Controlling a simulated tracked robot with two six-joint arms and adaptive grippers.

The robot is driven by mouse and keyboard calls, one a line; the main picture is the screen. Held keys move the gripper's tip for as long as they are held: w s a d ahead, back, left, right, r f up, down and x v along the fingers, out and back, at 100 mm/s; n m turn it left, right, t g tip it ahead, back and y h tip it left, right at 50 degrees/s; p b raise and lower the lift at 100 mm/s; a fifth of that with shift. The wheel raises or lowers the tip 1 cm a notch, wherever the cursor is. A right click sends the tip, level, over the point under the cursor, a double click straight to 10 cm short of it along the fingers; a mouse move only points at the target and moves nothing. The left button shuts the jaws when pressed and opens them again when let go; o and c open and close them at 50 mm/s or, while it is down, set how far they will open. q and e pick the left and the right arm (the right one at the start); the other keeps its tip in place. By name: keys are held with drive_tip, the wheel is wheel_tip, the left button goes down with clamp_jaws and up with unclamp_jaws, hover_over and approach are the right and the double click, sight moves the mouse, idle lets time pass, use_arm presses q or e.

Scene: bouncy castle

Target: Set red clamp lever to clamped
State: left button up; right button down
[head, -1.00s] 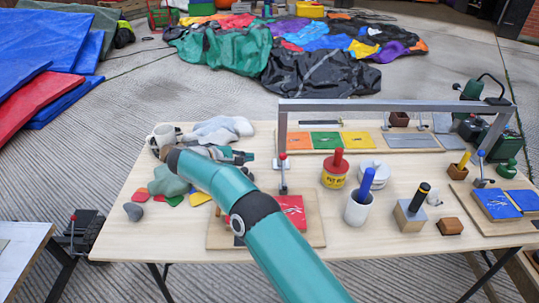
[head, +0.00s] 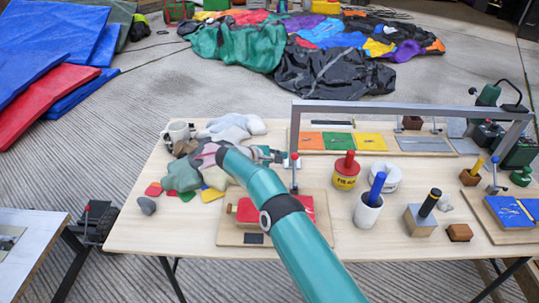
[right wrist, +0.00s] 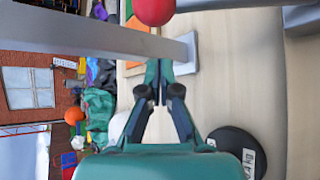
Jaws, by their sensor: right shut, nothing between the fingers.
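The red clamp lever (head: 294,178) stands upright on a wooden board (head: 230,238) with a red patch (head: 307,205). Its round red knob (head: 295,156) also shows at the top edge of the right wrist view (right wrist: 155,10). My right gripper (head: 285,157) is just left of the knob in the head view, at about its height. In the right wrist view its fingers (right wrist: 160,78) are together and empty, apart from the knob in the picture. My right arm covers part of the board and patch. My left gripper is not in view.
A grey metal frame (head: 400,107) spans the board behind. Stones and coloured scraps (head: 212,194) lie to the left.

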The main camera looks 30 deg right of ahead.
sight(295, 155)
drive_tip(key=s+r+p, duration=0.1)
drive_tip(key=s+r, duration=0.1)
drive_tip(key=s, duration=0.1)
drive_tip(key=shift+a+r+p, duration=0.1)
drive_tip(key=shift+r+p, duration=0.1)
drive_tip(key=shift+p, duration=0.1)
idle(0.4)
drive_tip(key=s+m+t+h+b, duration=0.1)
drive_tip(key=b, duration=0.5)
drive_tip(key=s+a+r+m+t+h+b, duration=0.1)
drive_tip(key=h+b, duration=0.1)
drive_tip(key=b, duration=0.5)
drive_tip(key=s+a+r+m+h+b, duration=0.1)
drive_tip(key=s+b, duration=0.1)
drive_tip(key=b, duration=0.5)
drive_tip(key=shift+s+a+m+t, duration=0.1)
drive_tip(key=shift+a+m+t, duration=0.15)
drive_tip(key=shift+m+t, duration=0.15)
drive_tip(key=shift+s+a+r+h+b, duration=0.4)
drive_tip(key=shift+s+r+b, duration=0.25)
drive_tip(key=shift+b, duration=0.55)
drive_tip(key=shift+f, duration=0.1)
